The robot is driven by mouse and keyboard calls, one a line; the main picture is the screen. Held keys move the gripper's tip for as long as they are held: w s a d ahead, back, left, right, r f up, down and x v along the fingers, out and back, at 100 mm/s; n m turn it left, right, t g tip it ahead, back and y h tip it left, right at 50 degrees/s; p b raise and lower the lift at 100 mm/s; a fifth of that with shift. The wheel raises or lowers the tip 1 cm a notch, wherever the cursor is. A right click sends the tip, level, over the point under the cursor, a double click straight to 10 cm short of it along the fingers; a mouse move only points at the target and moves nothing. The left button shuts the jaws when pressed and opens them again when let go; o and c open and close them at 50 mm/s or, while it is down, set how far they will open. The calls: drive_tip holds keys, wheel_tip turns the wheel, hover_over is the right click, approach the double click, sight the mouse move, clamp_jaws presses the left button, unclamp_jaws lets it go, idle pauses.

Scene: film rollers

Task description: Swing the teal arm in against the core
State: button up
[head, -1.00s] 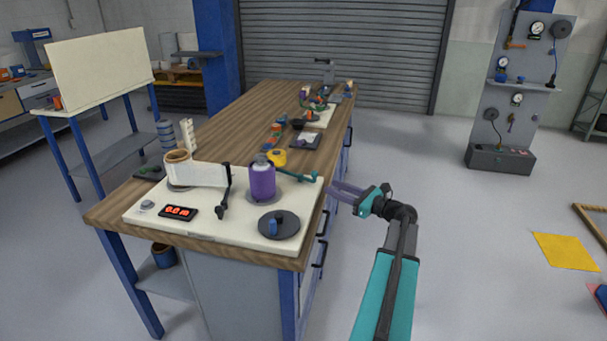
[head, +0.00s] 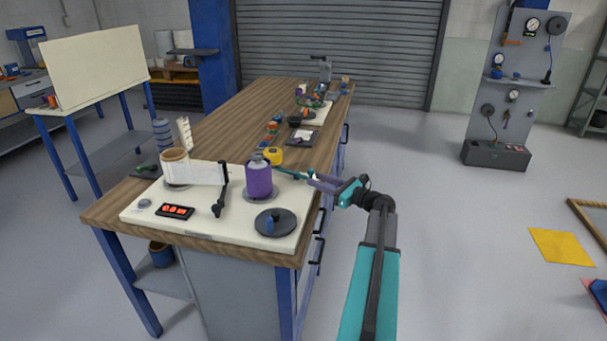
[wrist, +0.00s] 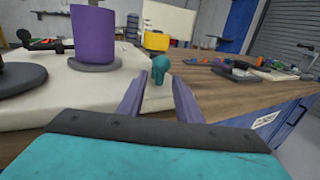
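The teal arm (head: 290,173) sits low on the cream board, at the right of the purple cylindrical core (head: 259,181). In the wrist view its rounded teal end (wrist: 160,67) stands between my finger tips, with bare board between it and the purple core (wrist: 93,36). My gripper (head: 318,180) is at the board's right edge, its purple-grey fingers pointing left. In the wrist view my gripper (wrist: 159,88) is open, one finger on each side of the teal end. I cannot tell whether either finger touches it.
The cream board (head: 180,225) lies on a wooden bench (head: 215,135). A dark disc (head: 275,222) with a blue knob, a black lever (head: 220,190), a film roll (head: 176,163) and a red display (head: 175,211) are on it. A yellow item (head: 273,156) is behind the core.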

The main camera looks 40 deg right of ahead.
drive_tip(key=shift+w+a+p, duration=0.1)
drive_tip(key=shift+w+a, duration=0.1)
drive_tip(key=shift+w, duration=1.05)
drive_tip(key=shift+w+a+p, duration=0.1)
drive_tip(key=shift+w+a, duration=0.1)
drive_tip(key=shift+w, duration=1.1)
drive_tip(key=shift+w+a+p, duration=0.1)
drive_tip(key=shift+w+a, duration=0.1)
drive_tip(key=shift+w, duration=1.05)
clamp_jaws()
drive_tip(key=shift+d, duration=0.15)
